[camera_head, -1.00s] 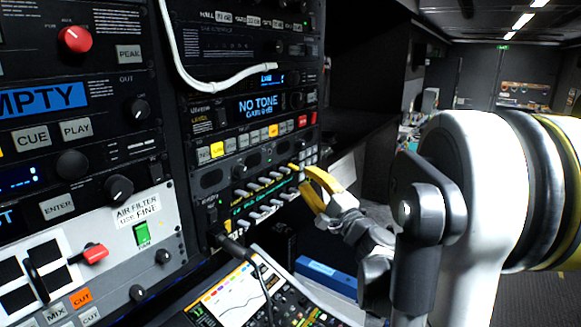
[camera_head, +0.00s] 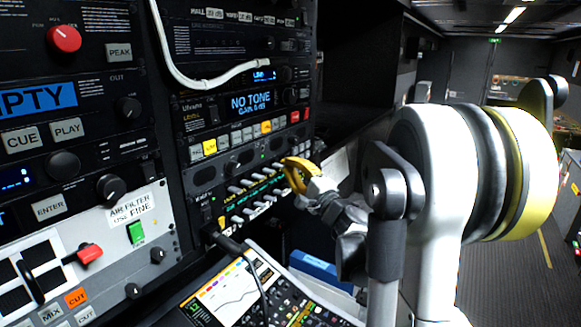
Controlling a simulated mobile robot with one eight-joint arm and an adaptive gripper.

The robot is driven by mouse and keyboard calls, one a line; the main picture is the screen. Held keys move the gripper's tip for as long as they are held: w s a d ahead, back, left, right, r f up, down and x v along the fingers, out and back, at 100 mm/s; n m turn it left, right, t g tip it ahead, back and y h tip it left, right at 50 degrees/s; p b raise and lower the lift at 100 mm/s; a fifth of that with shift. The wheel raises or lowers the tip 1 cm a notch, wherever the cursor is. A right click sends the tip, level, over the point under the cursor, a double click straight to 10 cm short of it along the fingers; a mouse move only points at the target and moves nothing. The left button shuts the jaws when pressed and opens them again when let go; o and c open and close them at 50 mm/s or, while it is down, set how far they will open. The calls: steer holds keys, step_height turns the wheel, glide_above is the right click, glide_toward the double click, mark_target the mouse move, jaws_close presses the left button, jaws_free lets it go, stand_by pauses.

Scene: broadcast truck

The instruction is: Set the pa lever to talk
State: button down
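A rack panel with two rows of small pale levers (camera_head: 262,187) sits low on the equipment wall, left of my gripper. No lever can be read as the PA lever, because the lettering there is too small. My gripper (camera_head: 287,170) has yellow fingers at the right end of these rows, pointing left toward the panel. The fingers cover part of the panel's right end. Whether they touch a lever, and how far apart they are, cannot be made out. A red-handled lever (camera_head: 89,254) is on the light grey panel at the lower left, well away from my gripper.
A black cable with a plug (camera_head: 224,241) hangs below the lever rows. A white cable (camera_head: 195,88) loops across the upper rack. A sloped console with a lit screen (camera_head: 236,296) and a blue box (camera_head: 318,268) lie below my gripper. Open floor is at the right.

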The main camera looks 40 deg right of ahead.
steer(key=shift+f+t+b, duration=0.4)
steer(key=shift+f+b, duration=0.1)
steer(key=shift+b, duration=0.75)
steer(key=shift+w+m+t+h+b, duration=0.1)
steer(key=shift+m+t+h+b, duration=0.25)
steer(key=shift+b, duration=0.6)
steer(key=shift+r, duration=0.2)
steer(key=c, duration=1.6)
jaws_free()
steer(key=v, duration=1.2)
